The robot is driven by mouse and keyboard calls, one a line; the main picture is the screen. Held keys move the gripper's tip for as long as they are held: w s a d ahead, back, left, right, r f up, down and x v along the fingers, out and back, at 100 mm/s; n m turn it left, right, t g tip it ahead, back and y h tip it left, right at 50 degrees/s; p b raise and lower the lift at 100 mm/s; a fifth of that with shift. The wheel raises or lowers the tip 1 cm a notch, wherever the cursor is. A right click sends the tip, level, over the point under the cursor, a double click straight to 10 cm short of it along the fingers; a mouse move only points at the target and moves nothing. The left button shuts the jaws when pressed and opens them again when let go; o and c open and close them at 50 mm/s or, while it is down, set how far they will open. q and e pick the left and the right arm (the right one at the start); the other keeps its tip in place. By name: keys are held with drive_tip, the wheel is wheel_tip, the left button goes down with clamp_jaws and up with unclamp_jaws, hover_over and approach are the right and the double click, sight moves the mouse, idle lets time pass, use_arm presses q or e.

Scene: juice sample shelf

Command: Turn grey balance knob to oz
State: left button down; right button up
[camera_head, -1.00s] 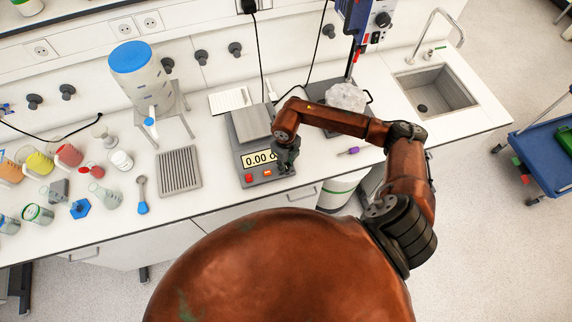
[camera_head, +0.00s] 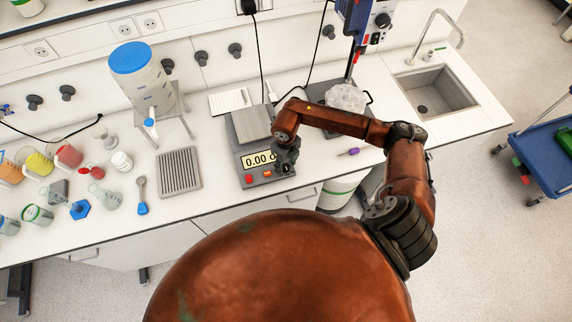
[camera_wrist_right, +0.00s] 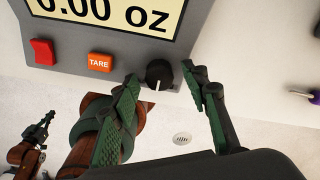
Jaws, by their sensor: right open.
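The balance (camera_head: 247,163) is a grey box on the bench, with a flat square pan (camera_head: 252,122) behind its display. In the right wrist view its display (camera_wrist_right: 103,14) reads "0.00 oz". The knob (camera_wrist_right: 159,75) is round and dark, on the panel's right, with its white pointer line towards the bottom of the picture. My right gripper (camera_wrist_right: 161,75) is open, with one green-padded finger on each side of the knob; I cannot tell whether either touches it. What seems to be my left gripper (camera_wrist_right: 38,131) shows small at the lower left; its jaws are unclear.
A red button (camera_wrist_right: 42,51) and an orange TARE button (camera_wrist_right: 100,62) sit left of the knob. A stirrer-like device stands behind right.

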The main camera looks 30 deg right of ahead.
sight(286, 167)
drive_tip(key=shift+r, duration=0.1)
wheel_tip(286, 167, up, 12)
idle(0.5)
